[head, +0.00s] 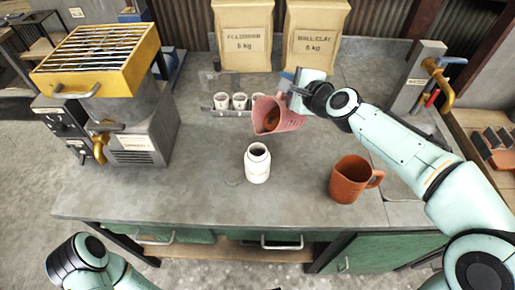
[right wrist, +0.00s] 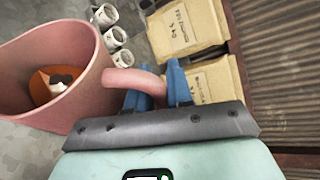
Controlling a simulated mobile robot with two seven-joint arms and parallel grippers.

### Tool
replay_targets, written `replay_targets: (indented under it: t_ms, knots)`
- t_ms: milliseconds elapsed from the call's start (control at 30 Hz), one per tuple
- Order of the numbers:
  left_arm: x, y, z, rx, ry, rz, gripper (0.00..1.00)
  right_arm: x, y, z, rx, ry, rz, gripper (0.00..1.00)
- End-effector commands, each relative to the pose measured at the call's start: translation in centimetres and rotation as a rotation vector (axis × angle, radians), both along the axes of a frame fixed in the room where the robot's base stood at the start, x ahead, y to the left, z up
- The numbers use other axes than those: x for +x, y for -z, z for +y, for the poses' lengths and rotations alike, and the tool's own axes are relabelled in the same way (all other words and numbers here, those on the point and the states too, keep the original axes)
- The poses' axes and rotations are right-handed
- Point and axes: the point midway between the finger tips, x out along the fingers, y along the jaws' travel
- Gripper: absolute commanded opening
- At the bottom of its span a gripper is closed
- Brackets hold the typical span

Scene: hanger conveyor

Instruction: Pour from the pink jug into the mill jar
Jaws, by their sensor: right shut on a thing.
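The pink jug (head: 287,119) is held above the bench, behind and slightly right of the white mill jar (head: 257,168). It is tilted, with orange-brown contents showing inside. No stream shows between jug and jar. The mill jar stands upright and open on the bench with a dark inside. My right gripper (head: 297,92) is shut on the jug's handle; in the right wrist view its blue fingers (right wrist: 158,88) are around the handle, and the pink jug (right wrist: 88,70) fills the left side. My left arm shows at the bottom left, but its gripper is out of frame.
An orange jug (head: 347,183) stands on the bench right of the jar. Several small white cups (head: 239,101) sit in a rack behind. Two paper sacks (head: 244,40) stand at the back. A yellow-topped machine (head: 100,60) is at left. Bench left of the jar is clear.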

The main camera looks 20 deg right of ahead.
Motion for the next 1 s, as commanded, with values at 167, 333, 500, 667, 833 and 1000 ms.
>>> replay_targets:
  t_ms: [167,333,500,667,833,1000]
  knots:
    - [0.0,-0.1,0.0,0.0,0.0,0.0,1.0,-0.2,-0.3,0.4,-0.05,-0.001,-0.031,0.0]
    - [0.0,-0.1,0.0,0.0,0.0,0.0,1.0,-0.3,-0.2,0.5,-0.061,0.0,-0.038,0.0]
    - [0.0,-0.1,0.0,0.0,0.0,0.0,1.0,-0.3,-0.2,0.5,-0.061,0.0,-0.037,0.0]
    - [0.0,-0.1,0.0,0.0,0.0,0.0,1.0,-0.4,-0.2,0.6,-0.076,0.0,-0.045,0.0]
    - [0.1,-0.2,0.0,0.0,0.0,-0.001,1.0,-0.6,-0.1,1.1,-0.121,-0.001,-0.068,0.0]
    - [0.1,-0.2,0.0,0.0,0.0,-0.001,1.0,-0.7,0.0,1.4,-0.152,-0.001,-0.085,0.0]
